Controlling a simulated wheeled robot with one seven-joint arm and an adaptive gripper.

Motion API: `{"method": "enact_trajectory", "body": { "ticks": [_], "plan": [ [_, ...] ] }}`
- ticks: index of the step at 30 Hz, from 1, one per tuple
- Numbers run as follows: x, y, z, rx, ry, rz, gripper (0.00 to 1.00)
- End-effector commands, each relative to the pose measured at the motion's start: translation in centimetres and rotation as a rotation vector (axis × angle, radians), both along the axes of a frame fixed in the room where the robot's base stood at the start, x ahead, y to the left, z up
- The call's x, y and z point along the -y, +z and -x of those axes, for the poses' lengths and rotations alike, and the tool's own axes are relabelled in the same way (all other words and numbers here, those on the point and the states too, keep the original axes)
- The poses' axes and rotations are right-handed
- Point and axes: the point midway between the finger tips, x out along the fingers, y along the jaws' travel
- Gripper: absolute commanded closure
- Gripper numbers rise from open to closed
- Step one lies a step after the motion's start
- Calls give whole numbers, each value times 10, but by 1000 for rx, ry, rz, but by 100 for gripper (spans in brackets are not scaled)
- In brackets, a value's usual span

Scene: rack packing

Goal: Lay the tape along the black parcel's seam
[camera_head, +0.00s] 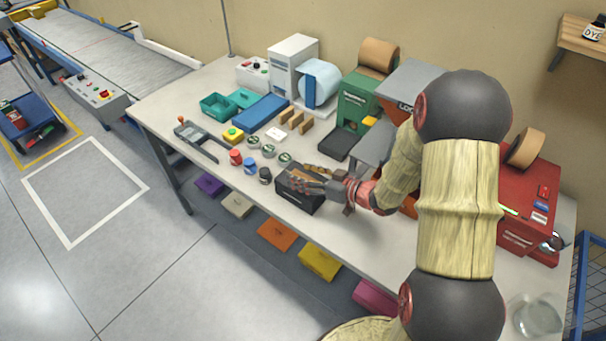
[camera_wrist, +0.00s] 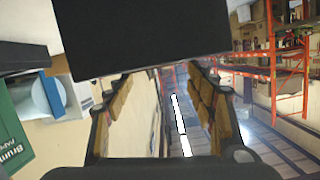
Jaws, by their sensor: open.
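The black parcel (camera_head: 297,194) stands near the front edge of the table. In the wrist view the black parcel (camera_wrist: 140,40) fills the top middle, just beyond the fingertips. My gripper (camera_head: 305,180) is over the parcel's top right part, with its fingers pointing left. In the wrist view my gripper (camera_wrist: 160,85) has its two tan-padded fingers well apart, with nothing between them. I cannot tell whether the fingers touch the parcel. The seam cannot be made out. A brown roll (camera_head: 378,55) sits on the green dispenser (camera_head: 355,102); a tan roll (camera_head: 526,148) sits on the red machine (camera_head: 520,205).
Several small round tins and jars (camera_head: 250,166) stand left of the parcel. A black tray (camera_head: 341,144) lies behind it. Teal bins (camera_head: 217,106) and a white machine (camera_head: 293,65) stand further back. A glass jar (camera_head: 537,315) is at the near right. Some front tabletop is clear.

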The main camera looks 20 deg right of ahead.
Motion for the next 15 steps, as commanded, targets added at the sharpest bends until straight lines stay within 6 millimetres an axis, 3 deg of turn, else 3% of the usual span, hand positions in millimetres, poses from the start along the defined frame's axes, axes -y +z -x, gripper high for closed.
{"method": "enact_trajectory", "body": {
  "ticks": [8,15],
  "plan": [
    [3,1,4,0,-1,0,45],
    [28,12,33,0,-6,1,45]
  ]
}}
